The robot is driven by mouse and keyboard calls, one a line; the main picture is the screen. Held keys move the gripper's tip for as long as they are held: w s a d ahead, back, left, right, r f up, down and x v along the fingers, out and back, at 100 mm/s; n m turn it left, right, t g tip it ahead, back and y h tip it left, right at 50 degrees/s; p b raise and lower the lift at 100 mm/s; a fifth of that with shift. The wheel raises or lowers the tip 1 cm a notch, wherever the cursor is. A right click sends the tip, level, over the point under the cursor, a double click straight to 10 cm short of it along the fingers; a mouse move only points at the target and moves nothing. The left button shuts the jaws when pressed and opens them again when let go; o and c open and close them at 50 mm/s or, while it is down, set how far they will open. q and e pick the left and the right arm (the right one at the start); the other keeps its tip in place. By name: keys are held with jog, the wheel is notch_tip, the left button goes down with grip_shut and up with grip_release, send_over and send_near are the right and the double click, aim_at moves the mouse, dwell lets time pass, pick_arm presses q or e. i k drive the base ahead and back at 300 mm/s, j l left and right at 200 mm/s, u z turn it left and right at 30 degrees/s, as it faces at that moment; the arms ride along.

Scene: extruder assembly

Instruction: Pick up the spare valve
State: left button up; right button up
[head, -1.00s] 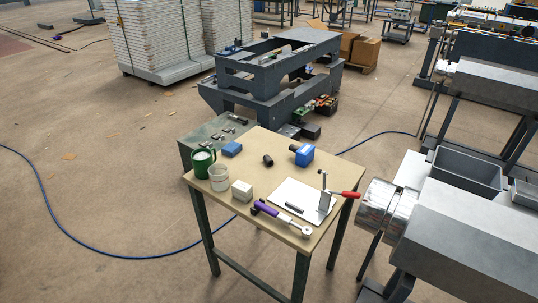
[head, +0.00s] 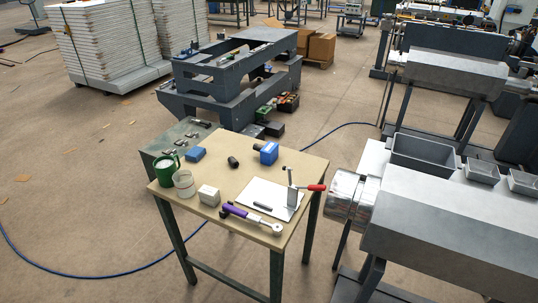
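A small wooden-topped table (head: 222,171) stands in front of me. On it are a blue block with a dark cylindrical end (head: 268,153), a short dark cylinder (head: 233,162) and an upright metal piece with a red handle (head: 293,195). I cannot tell for sure which thing is the spare valve; the blue block with the dark end looks somewhat like one. The red-handled piece stands at the right edge of a white sheet (head: 262,193). Neither of my grippers is in view.
The table also holds a green mug (head: 166,170), a pale jar (head: 184,184), a white box (head: 209,196), a blue box (head: 196,154) and a purple-handled tool (head: 240,213). A grey machine with a metal barrel (head: 347,200) stands close on the right. Open floor lies left.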

aim_at(268, 154)
jog(key=i+j+z, duration=0.25)
jog(key=i+j, duration=0.15)
jog(key=i+j+z, duration=0.2)
jog(key=i+j, duration=0.15)
jog(key=j, duration=0.25)
